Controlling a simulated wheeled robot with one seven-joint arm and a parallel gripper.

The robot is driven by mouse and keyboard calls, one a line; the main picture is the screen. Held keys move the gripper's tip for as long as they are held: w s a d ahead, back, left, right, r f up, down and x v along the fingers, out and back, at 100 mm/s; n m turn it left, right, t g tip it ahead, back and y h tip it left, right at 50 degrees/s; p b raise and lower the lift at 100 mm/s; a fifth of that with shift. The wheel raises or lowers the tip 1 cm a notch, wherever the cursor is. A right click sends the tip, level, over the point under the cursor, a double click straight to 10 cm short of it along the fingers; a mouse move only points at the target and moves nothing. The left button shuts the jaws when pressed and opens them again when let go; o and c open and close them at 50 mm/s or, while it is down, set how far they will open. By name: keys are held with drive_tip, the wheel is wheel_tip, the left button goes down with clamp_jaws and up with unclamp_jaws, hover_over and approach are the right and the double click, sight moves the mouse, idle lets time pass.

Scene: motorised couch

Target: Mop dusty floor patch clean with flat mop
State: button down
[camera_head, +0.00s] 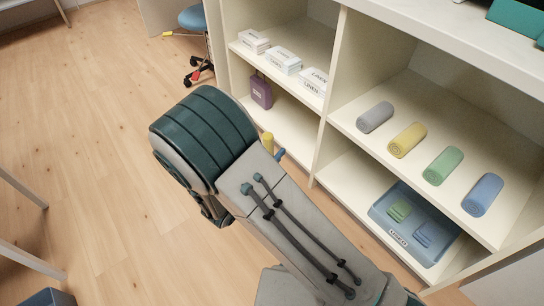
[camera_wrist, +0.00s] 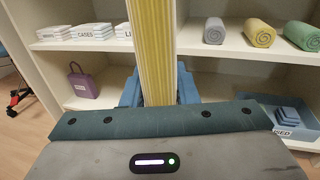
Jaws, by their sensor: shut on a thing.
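The mop's yellow ribbed handle (camera_wrist: 152,45) runs upright through the middle of the wrist view. My gripper (camera_wrist: 158,88) is shut on it, with blue parts showing on both sides of the handle. In the head view, my arm hides most of the gripper; a short yellow piece of the handle (camera_head: 267,142) shows just beyond the arm. The mop's flat head is hidden in both views. The light wood floor (camera_head: 95,120) shows at left in the head view. I cannot make out a dusty patch on it.
A cream shelf unit (camera_head: 325,150) stands close at right, holding linen boxes (camera_head: 283,60), a purple container (camera_head: 261,91), rolled towels (camera_head: 407,140) and a blue bin (camera_head: 415,225). A blue stool (camera_head: 192,18) stands behind. Table legs (camera_head: 22,190) edge the left; floor between is clear.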

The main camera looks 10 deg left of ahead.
drive_tip(key=shift+s+a+f+b, duration=0.1)
drive_tip(key=shift+a+f+b, duration=0.05)
drive_tip(key=shift+f+b, duration=2.25)
drive_tip(key=shift+f, duration=0.15)
